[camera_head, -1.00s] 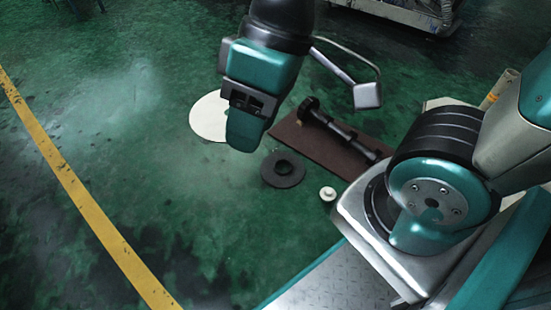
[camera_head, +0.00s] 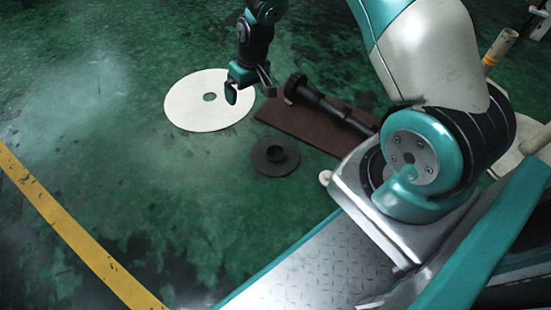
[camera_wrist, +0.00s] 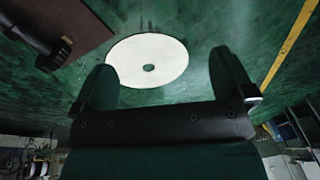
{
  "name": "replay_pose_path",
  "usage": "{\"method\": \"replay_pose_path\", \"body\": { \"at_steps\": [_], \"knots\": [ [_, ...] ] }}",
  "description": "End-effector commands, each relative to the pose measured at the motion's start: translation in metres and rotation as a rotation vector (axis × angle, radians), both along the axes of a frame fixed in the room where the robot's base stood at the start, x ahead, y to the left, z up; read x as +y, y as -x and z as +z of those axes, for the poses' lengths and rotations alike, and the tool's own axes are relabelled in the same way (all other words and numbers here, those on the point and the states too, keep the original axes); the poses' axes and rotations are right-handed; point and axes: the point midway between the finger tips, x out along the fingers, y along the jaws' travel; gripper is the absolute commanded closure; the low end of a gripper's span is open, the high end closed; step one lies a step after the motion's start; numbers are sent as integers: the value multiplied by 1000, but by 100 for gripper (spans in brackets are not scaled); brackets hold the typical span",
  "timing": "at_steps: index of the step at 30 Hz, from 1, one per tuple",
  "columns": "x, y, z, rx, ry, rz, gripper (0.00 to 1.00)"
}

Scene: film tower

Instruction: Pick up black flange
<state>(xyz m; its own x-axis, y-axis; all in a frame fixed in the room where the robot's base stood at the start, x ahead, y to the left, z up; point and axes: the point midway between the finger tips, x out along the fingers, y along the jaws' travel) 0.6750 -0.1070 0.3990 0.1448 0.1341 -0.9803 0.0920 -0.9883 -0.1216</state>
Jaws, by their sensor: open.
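The black flange (camera_head: 274,156) lies flat on the green floor in the head view, a dark disc with a raised round hub. It does not show in the wrist view. My gripper (camera_head: 248,90) is open and empty, above and up-left of the flange in the head view, near the right edge of a white disc (camera_head: 190,112). In the wrist view its two fingers (camera_wrist: 160,85) stand wide apart with the white disc beyond them and nothing between them.
A brown board (camera_head: 292,122) with a dark shaft (camera_head: 330,106) on it lies right of the flange. A yellow line (camera_head: 72,232) crosses the floor at left. The floor left of the flange is clear.

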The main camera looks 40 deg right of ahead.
Motion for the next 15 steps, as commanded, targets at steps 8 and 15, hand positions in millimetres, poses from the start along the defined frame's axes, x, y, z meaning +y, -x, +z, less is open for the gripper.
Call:
{"method": "replay_pose_path", "body": {
  "at_steps": [8,15],
  "knots": [
    [-79,11,-160,30,99,-118,0],
    [-94,19,-207,32,124,-135,0]
  ]
}}
